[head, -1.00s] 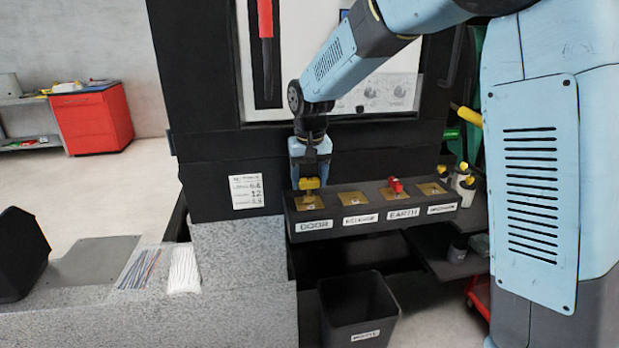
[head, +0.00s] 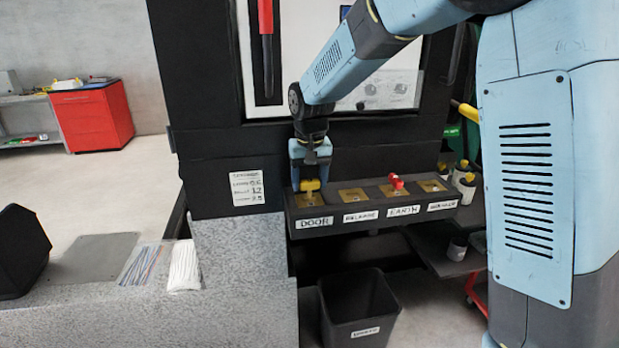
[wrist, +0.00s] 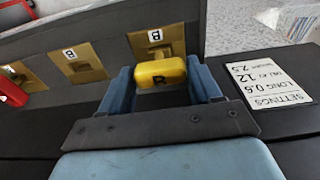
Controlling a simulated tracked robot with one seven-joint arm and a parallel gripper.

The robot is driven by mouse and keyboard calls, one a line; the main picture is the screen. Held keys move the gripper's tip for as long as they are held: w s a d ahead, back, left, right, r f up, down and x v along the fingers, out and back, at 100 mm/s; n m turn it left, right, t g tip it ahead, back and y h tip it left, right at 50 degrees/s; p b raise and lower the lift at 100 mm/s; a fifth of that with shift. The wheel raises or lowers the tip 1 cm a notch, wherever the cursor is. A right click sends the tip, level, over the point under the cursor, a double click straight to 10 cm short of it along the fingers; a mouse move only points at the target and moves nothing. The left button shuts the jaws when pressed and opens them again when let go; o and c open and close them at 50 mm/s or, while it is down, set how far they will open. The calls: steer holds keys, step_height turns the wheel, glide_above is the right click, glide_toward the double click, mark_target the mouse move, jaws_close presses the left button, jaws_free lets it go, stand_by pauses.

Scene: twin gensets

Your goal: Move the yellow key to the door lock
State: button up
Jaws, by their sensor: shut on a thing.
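The yellow key (head: 309,185) is held in my gripper (head: 311,178) at the lock marked DOOR (head: 308,200), the leftmost brass plate on the black lock box. A brass plate (wrist: 157,42) with a white letter tag lies just beyond the key. The key's lower end is hidden, so I cannot tell whether it is in the slot.
A red key (head: 396,181) stands in the EARTH plate. The second plate (head: 354,195) and the rightmost plate (head: 432,186) hold no key. A dark bin (head: 359,312) stands below the box. A settings card (head: 247,187) is on the panel at left.

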mark_target(310, 180)
steer(key=shift+f, duration=0.9)
steer(key=o, duration=1.2)
steer(key=shift+r, duration=3.75)
